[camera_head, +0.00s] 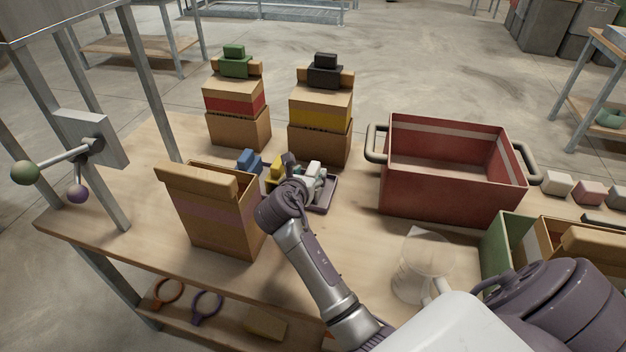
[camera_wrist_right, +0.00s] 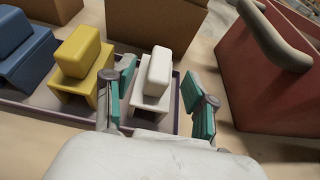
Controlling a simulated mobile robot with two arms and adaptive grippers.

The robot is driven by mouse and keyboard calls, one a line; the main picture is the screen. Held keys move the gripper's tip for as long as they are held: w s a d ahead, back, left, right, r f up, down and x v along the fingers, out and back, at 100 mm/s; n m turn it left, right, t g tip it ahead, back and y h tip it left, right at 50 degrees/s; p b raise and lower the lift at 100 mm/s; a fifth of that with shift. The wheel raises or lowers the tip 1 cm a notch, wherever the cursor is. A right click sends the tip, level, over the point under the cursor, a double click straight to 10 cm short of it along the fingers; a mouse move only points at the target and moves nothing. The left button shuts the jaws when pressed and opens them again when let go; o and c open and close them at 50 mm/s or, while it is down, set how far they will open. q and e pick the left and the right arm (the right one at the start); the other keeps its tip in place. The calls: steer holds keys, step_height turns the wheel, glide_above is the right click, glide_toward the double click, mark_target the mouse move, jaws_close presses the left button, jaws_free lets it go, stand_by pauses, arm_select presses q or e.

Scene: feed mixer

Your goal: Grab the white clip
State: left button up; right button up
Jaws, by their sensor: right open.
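The white clip (camera_head: 314,170) stands upright in a shallow purple tray (camera_head: 327,203) on the wooden table. In the right wrist view the white clip (camera_wrist_right: 157,72) has a rounded upper block on a wider base. My right gripper (camera_head: 302,180) is over the tray. In its wrist view my right gripper (camera_wrist_right: 166,98) is open, with one teal-padded finger on each side of the clip and visible gaps between. The clip's lower front is partly hidden by the gripper body. My left gripper is not in view.
A yellow clip (camera_wrist_right: 78,60) stands left of the white one, and a blue clip (camera_wrist_right: 22,50) farther left. Cardboard feed bags (camera_head: 320,143) stand behind the tray, an open bag (camera_head: 215,220) to its left, and a red crate (camera_head: 450,190) to its right. A clear jug (camera_head: 420,262) stands nearer.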

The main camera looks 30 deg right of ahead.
mark_target(315, 167)
steer(key=x, duration=0.6)
steer(key=shift+w+d+f, duration=0.1)
steer(key=shift+w+d, duration=0.1)
steer(key=shift+s+a, duration=0.1)
steer(key=c, duration=1.1)
